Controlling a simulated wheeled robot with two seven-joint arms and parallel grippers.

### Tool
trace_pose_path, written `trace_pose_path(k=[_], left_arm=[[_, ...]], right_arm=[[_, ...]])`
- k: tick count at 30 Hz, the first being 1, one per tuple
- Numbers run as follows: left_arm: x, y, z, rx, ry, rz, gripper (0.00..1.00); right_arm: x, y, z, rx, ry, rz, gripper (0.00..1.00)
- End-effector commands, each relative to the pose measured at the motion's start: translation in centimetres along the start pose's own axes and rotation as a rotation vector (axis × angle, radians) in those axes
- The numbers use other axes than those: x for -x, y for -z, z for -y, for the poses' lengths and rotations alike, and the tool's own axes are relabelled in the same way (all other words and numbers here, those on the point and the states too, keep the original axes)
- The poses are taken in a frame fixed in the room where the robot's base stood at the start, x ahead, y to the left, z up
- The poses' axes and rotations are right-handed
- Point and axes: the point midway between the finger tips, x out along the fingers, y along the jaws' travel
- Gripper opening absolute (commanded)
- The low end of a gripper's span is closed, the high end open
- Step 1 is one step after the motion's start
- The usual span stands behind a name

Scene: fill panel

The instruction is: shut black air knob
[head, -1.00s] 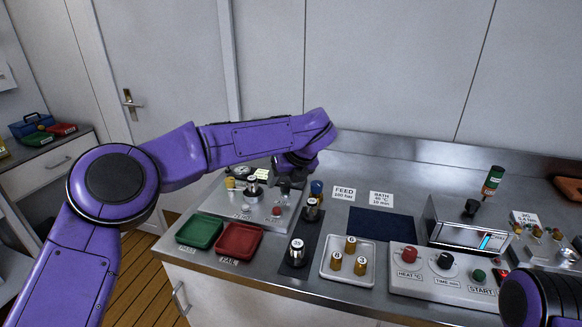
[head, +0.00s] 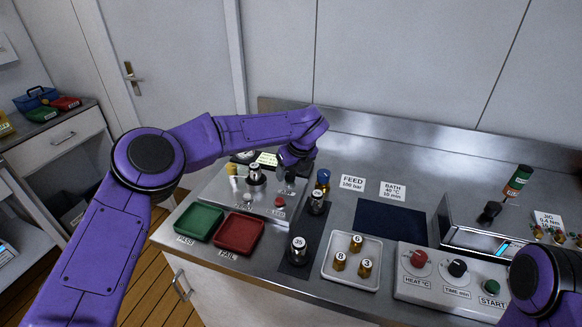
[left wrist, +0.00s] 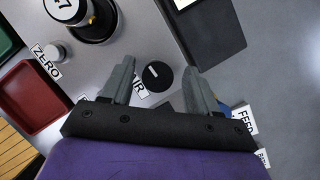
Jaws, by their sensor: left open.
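The black air knob (left wrist: 153,77) shows in the left wrist view, a round dial with a white pointer mark. It sits on a grey metal panel (head: 228,194), beside a partly covered label ending in "IR". My left gripper (left wrist: 158,70) is open, with one grey finger on each side of the knob in that view. I cannot tell whether the fingers touch it. In the head view my left gripper (head: 287,182) hangs low over the right part of the panel and largely hides the knob. My right arm shows at the lower right, but its gripper is out of view.
The panel also carries a red knob (head: 280,202) and a ZERO knob (left wrist: 59,52). Green (head: 199,222) and red (head: 239,235) trays lie in front. A blue-topped item (head: 323,177) stands close right of the gripper. A dark mat (head: 390,221) lies bare farther right.

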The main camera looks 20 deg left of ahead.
Motion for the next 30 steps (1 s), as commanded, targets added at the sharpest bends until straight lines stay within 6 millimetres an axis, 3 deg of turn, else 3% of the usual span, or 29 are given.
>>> trace_pose_path(k=[7,12,22,30], left_arm=[[-0.1,0.0,0.1,-0.001,0.002,0.001,0.6],[-0.1,0.1,0.1,-0.001,0.001,0.001,0.05],[-0.2,0.1,0.1,-0.03,0.013,0.0,0.04],[-0.3,0.1,-0.1,-0.17,0.072,-0.002,0.04]], right_arm=[[0.0,0.0,0.0,0.0,0.0,0.0,0.43],[0.0,0.0,0.0,0.0,0.0,0.0,0.43],[-0.2,-0.1,0.0,0.0,0.0,0.0,0.43],[-1.0,-0.4,0.1,0.0,0.0,0.0,0.43]])
